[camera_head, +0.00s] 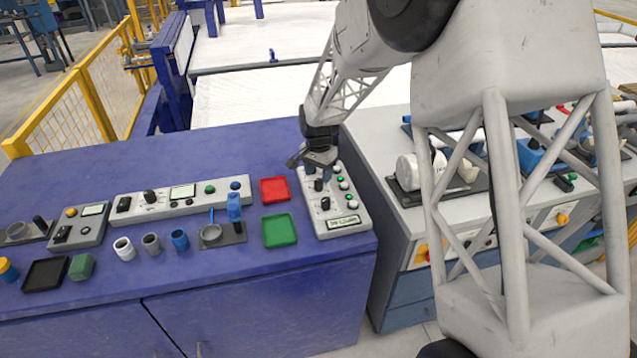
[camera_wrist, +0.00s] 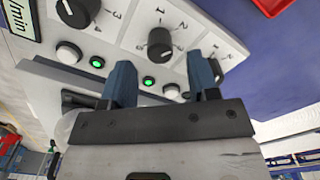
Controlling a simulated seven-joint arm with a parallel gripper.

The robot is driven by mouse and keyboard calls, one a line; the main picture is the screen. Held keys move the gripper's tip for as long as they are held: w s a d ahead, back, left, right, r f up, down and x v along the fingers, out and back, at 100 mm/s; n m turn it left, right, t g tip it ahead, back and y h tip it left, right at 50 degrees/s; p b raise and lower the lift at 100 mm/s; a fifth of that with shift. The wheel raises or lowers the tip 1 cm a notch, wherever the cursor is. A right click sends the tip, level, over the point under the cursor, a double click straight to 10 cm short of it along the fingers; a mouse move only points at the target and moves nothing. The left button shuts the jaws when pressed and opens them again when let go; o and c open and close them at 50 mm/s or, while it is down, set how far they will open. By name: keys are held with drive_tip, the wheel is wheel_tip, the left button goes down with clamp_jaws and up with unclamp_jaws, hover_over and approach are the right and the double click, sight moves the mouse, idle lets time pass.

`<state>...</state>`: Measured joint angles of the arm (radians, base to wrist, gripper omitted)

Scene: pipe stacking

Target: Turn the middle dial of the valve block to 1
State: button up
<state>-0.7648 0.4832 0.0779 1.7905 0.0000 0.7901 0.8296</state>
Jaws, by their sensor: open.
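The valve block (camera_head: 346,208) is a pale panel near the right end of the blue bench, with a column of black dials, green lights, white buttons and a small display. Its middle dial (camera_head: 319,185) also shows in the wrist view (camera_wrist: 160,43), with printed numbers around it. I cannot read its setting surely. My gripper (camera_head: 318,160) hangs over the far part of the block. In the wrist view my gripper (camera_wrist: 162,78) has two blue fingers apart, with nothing between them. The middle dial appears beyond the gap. The right finger partly hides another dial.
A red tray (camera_head: 274,189) and a green tray (camera_head: 279,231) lie left of the block. A long control panel (camera_head: 183,197) and several small cups stand farther left. A grey bench (camera_head: 400,225) with pipe parts is on the right. Blue bench top behind the panel is clear.

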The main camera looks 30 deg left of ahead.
sight(319, 180)
drive_tip(key=shift+f, duration=2.1)
drive_tip(key=c, duration=0.9)
